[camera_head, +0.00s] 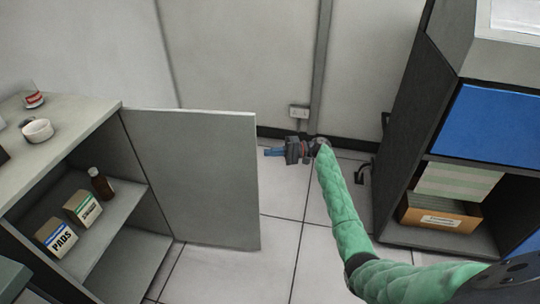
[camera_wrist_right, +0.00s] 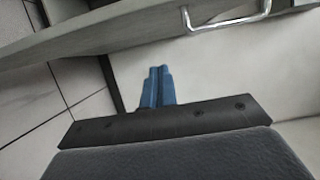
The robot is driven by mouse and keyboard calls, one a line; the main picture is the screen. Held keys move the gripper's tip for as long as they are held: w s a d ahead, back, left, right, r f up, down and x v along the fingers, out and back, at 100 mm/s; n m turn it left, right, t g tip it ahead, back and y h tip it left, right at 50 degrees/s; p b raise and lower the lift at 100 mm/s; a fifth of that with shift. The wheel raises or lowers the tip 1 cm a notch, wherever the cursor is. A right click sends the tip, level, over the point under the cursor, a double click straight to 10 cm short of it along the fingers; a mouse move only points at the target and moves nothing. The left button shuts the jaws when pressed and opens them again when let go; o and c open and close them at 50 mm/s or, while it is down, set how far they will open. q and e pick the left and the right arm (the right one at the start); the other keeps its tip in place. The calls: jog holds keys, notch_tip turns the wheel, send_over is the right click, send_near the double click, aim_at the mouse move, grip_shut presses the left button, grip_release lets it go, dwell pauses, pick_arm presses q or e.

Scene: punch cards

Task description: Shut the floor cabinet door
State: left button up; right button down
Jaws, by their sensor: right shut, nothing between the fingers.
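The floor cabinet (camera_head: 92,130) stands at the left in the head view, with its grey door (camera_head: 195,180) swung wide open toward the right. My right gripper (camera_head: 266,152) is just right of the door's free edge, with its blue fingers pointing left. In the right wrist view the fingers (camera_wrist_right: 157,88) are together and empty. The door (camera_wrist_right: 120,32) crosses the top of that view, with its metal handle (camera_wrist_right: 228,18). A gap or touch between fingers and door cannot be told. My left gripper is not in view.
Inside the cabinet are a PADS box (camera_head: 57,238), another box (camera_head: 82,207) and a brown bottle (camera_head: 101,184). A dark shelf unit (camera_head: 400,130) stands at the right. Tiled floor (camera_head: 280,235) lies clear between.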

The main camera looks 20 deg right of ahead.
aim_at(250, 162)
jog(key=a, duration=0.3)
jog(key=s+a+p, duration=0.1)
jog(key=a, duration=0.2)
jog(key=s+a+p, duration=0.1)
jog(key=a, duration=0.2)
jog(key=shift+a, duration=0.1)
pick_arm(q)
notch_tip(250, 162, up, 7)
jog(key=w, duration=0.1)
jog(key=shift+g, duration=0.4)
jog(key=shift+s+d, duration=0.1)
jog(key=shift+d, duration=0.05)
